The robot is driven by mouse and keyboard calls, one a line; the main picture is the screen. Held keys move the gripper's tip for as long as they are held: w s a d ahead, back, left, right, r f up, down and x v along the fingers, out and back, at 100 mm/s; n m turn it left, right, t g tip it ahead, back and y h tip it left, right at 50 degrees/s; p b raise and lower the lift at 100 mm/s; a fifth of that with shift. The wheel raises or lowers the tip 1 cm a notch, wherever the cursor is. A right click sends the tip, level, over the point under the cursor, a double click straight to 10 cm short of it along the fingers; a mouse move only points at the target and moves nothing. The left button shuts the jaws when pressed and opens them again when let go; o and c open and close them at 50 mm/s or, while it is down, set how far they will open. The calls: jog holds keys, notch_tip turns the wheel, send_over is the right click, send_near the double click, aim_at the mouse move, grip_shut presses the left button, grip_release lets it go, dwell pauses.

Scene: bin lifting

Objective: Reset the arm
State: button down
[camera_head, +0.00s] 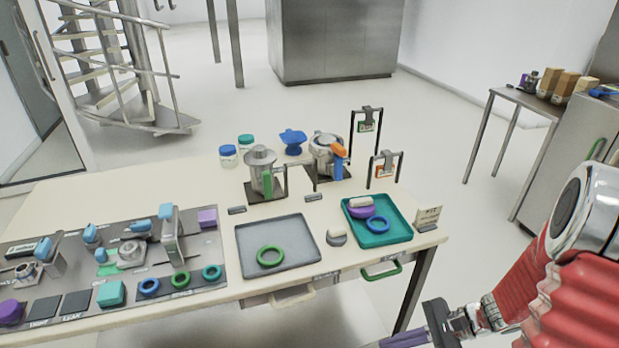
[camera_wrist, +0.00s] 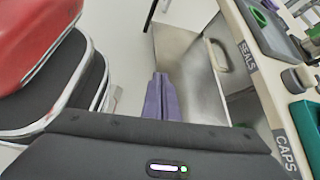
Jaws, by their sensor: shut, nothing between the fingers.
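My gripper (camera_head: 405,340) is at the bottom of the head view, low in front of the table's front right edge, with its purple fingers pointing left. In the wrist view its purple fingers (camera_wrist: 161,98) are closed together with nothing between them. My red and silver arm fills the lower right of the head view. The gripper touches nothing that I can see and is apart from the table (camera_head: 130,179).
On the table are a grey tray (camera_head: 290,230) with a green ring, a teal tray (camera_head: 385,238) with a blue ring and purple part, and metal devices. Drawer handles (camera_wrist: 217,55) jut from the table's front. A side bench (camera_head: 520,110) stands at right. Open floor lies behind.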

jog(key=s+a+r+n+t+h, duration=0.1)
jog(key=s+r+n+h, duration=0.1)
jog(key=r+n, duration=0.3)
jog(key=s+a+r+n+t+h, duration=0.1)
jog(key=r+n+h, duration=0.4)
jog(key=r, duration=0.7)
jog(key=s+a+r+n+t+h, duration=0.1)
jog(key=s+r+n+t+h, duration=0.1)
jog(key=r, duration=0.6)
jog(key=s+n+h, duration=0.1)
jog(key=s+n, duration=0.1)
jog(key=n, duration=0.1)
jog(key=shift+a+r+t+h, duration=0.25)
jog(key=shift+r+t+h, duration=0.05)
jog(key=shift+r+h, duration=0.1)
